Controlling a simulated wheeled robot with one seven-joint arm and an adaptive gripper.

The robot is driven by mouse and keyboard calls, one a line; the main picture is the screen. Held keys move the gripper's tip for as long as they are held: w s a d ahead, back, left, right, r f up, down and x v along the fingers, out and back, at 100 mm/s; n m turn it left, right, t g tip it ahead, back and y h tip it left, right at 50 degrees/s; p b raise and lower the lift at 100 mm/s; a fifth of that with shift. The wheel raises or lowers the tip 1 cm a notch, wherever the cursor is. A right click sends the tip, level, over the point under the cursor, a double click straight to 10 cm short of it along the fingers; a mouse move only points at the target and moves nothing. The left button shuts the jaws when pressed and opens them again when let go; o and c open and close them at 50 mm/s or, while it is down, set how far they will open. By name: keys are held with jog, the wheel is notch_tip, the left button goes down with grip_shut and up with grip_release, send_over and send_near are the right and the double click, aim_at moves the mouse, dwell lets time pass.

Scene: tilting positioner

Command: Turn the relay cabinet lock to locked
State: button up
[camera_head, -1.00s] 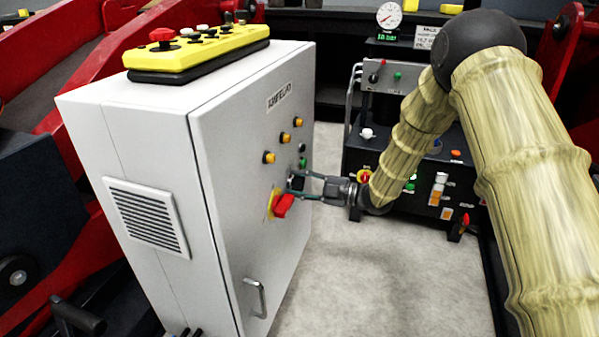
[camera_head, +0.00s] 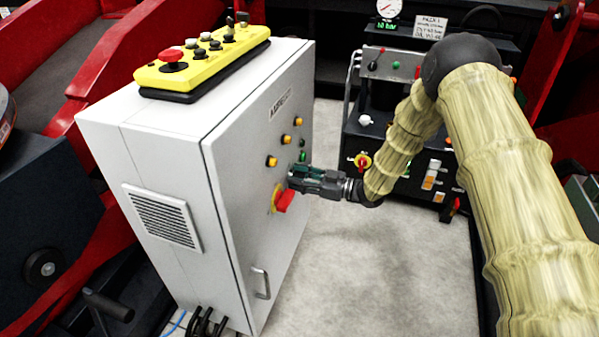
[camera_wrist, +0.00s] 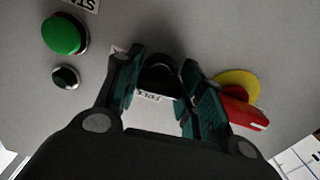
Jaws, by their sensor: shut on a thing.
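The relay cabinet (camera_head: 232,200) is a tall light-grey box at left centre in the head view. A small white label below the knob is partly readable. The knob's turn position is hard to tell. In the head view the fingers hide it.
The red handle (camera_wrist: 243,108) on its yellow plate is close beside the right finger. A green button (camera_wrist: 65,34) and a small dark round fitting (camera_wrist: 66,77) are to the left. A door handle (camera_head: 261,283) is below. A black control panel (camera_head: 409,165) stands behind my arm.

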jog(key=shift+m+p, duration=0.4)
jog(key=shift+m, duration=0.2)
jog(key=o, duration=1)
jog(key=shift+d, duration=0.1)
jog(key=v, duration=1.2)
